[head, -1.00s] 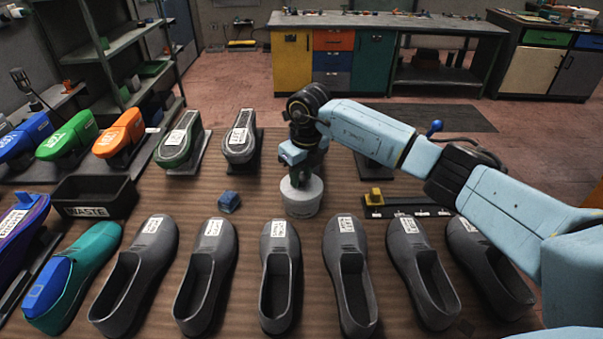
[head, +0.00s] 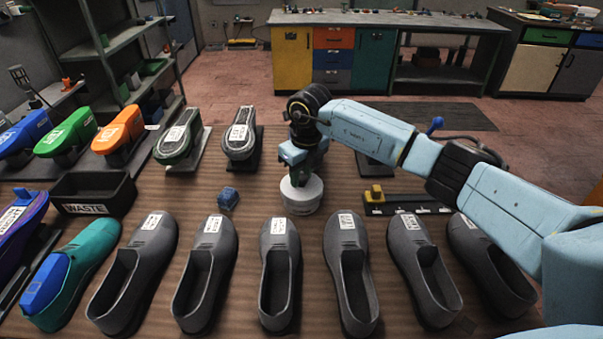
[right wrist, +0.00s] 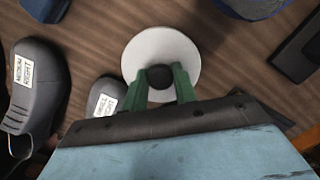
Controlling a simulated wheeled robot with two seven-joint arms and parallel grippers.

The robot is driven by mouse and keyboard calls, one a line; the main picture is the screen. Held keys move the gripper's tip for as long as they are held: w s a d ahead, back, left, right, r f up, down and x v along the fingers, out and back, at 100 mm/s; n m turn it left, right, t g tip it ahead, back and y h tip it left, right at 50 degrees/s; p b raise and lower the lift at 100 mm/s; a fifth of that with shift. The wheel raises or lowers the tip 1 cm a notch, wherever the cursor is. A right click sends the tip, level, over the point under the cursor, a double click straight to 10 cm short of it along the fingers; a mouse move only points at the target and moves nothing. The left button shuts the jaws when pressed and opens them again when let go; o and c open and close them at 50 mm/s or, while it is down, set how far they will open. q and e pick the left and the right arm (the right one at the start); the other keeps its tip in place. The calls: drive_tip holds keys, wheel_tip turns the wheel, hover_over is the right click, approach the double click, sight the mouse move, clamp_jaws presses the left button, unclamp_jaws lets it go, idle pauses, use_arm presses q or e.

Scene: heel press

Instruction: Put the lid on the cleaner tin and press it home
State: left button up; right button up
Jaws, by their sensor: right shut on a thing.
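The pale cleaner tin (head: 302,204) stands upright on the brown table in the middle of the head view. The round white lid (right wrist: 184,50) shows from above in the right wrist view, with a black knob (right wrist: 160,77) at its centre. My right gripper (head: 302,172) points down over the tin, and its green fingers (right wrist: 160,82) are shut on the knob. The lid is at the top of the tin; I cannot tell whether it is fully seated. The lid hides the tin's mouth. My left gripper is not in view.
Several grey shoes (head: 279,275) stand in a row nearer me. A small blue block (head: 228,198) lies left of the tin, and a dark rack with a yellow block (head: 375,195) lies right. A black waste bin (head: 93,193) stands farther left. Shoe forms (head: 240,137) stand behind.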

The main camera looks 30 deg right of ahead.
drive_tip(key=shift+f+b, duration=0.5)
drive_tip(key=shift+f, duration=0.25)
idle(1.2)
drive_tip(key=o, duration=1.3)
drive_tip(key=shift+r, duration=0.15)
drive_tip(key=shift+r+p, duration=2.45)
drive_tip(key=shift+r, duration=0.9)
